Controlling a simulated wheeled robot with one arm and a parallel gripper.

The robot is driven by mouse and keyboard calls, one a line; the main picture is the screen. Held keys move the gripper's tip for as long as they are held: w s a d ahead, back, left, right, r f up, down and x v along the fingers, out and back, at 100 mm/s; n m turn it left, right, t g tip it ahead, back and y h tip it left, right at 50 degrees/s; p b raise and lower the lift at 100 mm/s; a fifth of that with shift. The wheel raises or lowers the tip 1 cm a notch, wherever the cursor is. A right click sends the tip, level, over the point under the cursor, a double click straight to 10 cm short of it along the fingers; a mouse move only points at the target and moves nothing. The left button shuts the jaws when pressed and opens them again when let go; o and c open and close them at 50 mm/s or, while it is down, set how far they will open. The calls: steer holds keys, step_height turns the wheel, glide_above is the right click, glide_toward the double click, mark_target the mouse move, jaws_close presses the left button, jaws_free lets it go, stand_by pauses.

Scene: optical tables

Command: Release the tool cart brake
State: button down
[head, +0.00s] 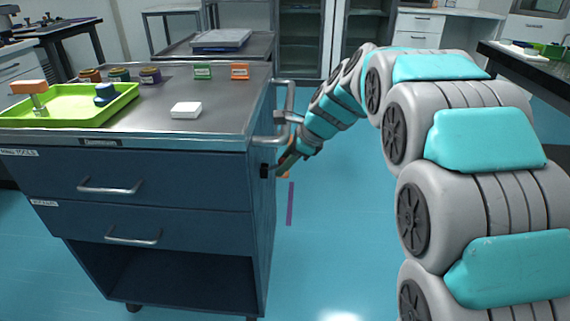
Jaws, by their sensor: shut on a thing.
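The blue tool cart (160,180) stands at the left with a grey metal top and two drawers. A bent metal push handle (285,115) sticks out from its right side. Below the handle, a small black mount (264,171) sits on the cart's right side near the front edge, and an orange piece of the brake lever (286,175) shows beside it. My gripper (284,164) reaches in from the right, below the handle, and is shut on the brake lever. The fingers are small and partly dark here, so the exact grip is hard to see.
A green tray (70,118), a white block (186,110), several small jars and green and orange labels stand on the cart top. Another cart (262,46) stands behind. A dark table (545,72) is at the right.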

stand_by(0.4)
steer(key=c, duration=0.6)
jaws_free()
steer(key=shift+r, duration=0.1)
steer(key=v, duration=0.7)
steer(key=shift+s+d+r, duration=0.1)
steer(key=shift+d+r, duration=0.05)
steer(key=shift+r, duration=0.1)
steer(key=s+d+f+n+g+h, duration=0.1)
steer(key=s+d+f+n, duration=0.3)
steer(key=s, duration=0.9)
steer(key=s+d+f+n+g+h, duration=0.2)
steer(key=s+d+f+n, duration=0.3)
steer(key=s, duration=0.8)
steer(key=s+d+f+n+g+h, duration=0.2)
steer(key=s+d+f+n, duration=0.3)
steer(key=s+n, duration=0.4)
steer(key=shift+s+h, duration=0.3)
steer(key=shift+s, duration=1.75)
